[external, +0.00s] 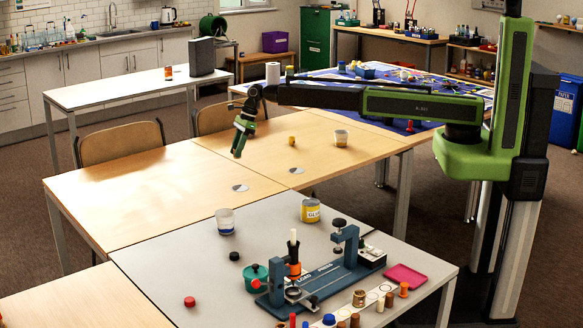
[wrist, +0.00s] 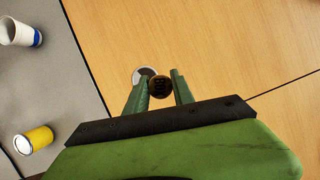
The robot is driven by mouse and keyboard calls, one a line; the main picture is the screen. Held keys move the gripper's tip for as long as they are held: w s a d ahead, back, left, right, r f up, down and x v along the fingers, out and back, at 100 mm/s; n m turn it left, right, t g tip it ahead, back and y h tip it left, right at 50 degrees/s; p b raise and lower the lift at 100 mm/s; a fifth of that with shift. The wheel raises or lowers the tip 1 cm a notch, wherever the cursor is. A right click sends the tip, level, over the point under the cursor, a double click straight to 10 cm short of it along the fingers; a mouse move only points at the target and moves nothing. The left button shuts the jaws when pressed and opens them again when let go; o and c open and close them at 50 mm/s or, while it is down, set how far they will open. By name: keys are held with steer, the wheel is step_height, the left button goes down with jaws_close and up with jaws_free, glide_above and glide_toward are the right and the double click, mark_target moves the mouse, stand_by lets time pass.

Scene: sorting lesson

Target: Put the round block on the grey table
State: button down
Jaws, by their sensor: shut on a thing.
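My gripper (external: 238,148) hangs over the wooden table, beyond the far edge of the grey table (external: 165,262), pointing down. In the wrist view, my gripper (wrist: 160,86) has its fingers on both sides of a small dark round block (wrist: 160,88) with faint marks on its face. I cannot make the block out in the external view. The grey table (wrist: 62,88) shows at the left of the wrist view, with wood below the fingers.
A white-and-blue cup (external: 225,221) and a yellow tin (external: 311,211) stand on the grey table, near a blue press (external: 322,280). The grey table's left part is mostly clear. A pale disc (external: 240,188) lies on the wood.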

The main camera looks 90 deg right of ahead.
steer(key=s+d+m+h, duration=0.1)
steer(key=s+d+m, duration=0.35)
steer(key=d, duration=1.35)
steer(key=s+d+m+h, duration=0.1)
steer(key=s+d, duration=0.6)
steer(key=d, duration=1)
steer(key=b, duration=0.7)
glide_above(248, 158)
steer(key=s, duration=0.2)
steer(key=shift+n+t, duration=0.25)
steer(key=shift+t, duration=0.15)
step_height(248, 158, down, 7)
steer(key=shift+w+r, duration=0.1)
step_height(248, 158, down, 4)
steer(key=b, duration=0.4)
steer(key=shift+f, duration=0.25)
steer(key=shift+r, duration=0.25)
steer(key=shift+f, duration=0.25)
steer(key=c, duration=1.1)
jaws_free()
steer(key=shift+r, duration=0.1)
